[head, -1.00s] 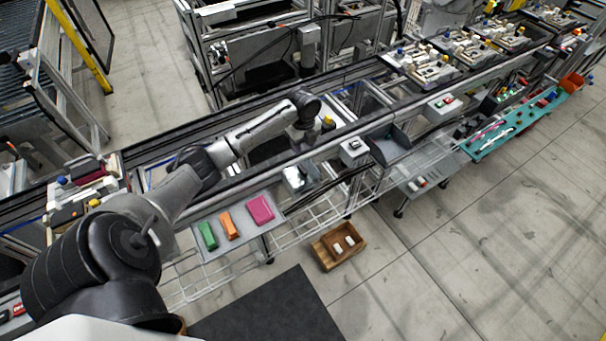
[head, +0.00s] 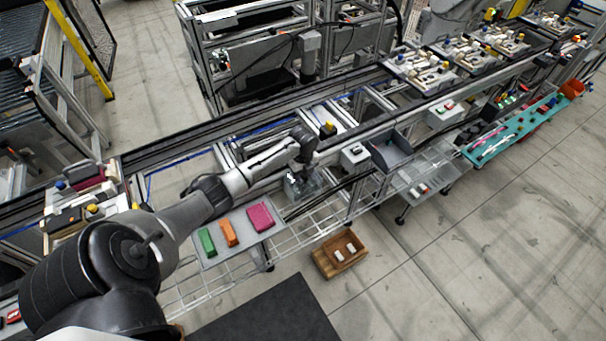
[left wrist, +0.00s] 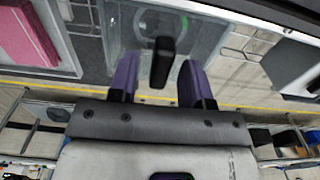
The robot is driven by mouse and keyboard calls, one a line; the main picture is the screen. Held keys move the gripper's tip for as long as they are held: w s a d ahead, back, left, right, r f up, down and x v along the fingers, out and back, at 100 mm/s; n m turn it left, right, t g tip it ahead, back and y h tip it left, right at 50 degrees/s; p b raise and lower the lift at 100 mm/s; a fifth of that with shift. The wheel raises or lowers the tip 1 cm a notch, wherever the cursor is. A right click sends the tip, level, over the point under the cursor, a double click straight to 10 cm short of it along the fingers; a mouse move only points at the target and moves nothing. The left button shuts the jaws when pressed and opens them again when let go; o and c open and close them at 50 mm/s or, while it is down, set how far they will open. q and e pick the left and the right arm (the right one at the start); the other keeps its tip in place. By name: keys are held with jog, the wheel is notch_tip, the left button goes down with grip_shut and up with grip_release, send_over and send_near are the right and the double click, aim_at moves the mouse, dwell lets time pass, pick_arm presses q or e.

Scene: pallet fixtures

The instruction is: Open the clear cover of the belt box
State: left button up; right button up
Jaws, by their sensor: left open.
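The belt box (head: 306,187) is a small clear box at the near side of the conveyor, right of the grey tray. Its clear cover (left wrist: 205,35) fills the upper middle of the left wrist view, with a black upright handle (left wrist: 162,62) on it. My left gripper (head: 297,172) is over the box in the head view. In the left wrist view, the purple fingers of my left gripper (left wrist: 159,75) are open, one on each side of the handle, with gaps showing. Whether the fingers reach down to the handle's level I cannot tell. My right gripper is not in view.
A grey tray (head: 213,255) with green, orange and pink blocks is just left of the box. A grey button box (head: 354,156) and a grey bin (head: 394,150) stand to its right. A wooden crate (head: 327,267) with white pieces sits below on the floor.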

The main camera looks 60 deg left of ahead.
pick_arm(q)
jog(key=shift+f, duration=0.25)
grip_shut()
dwell(0.3)
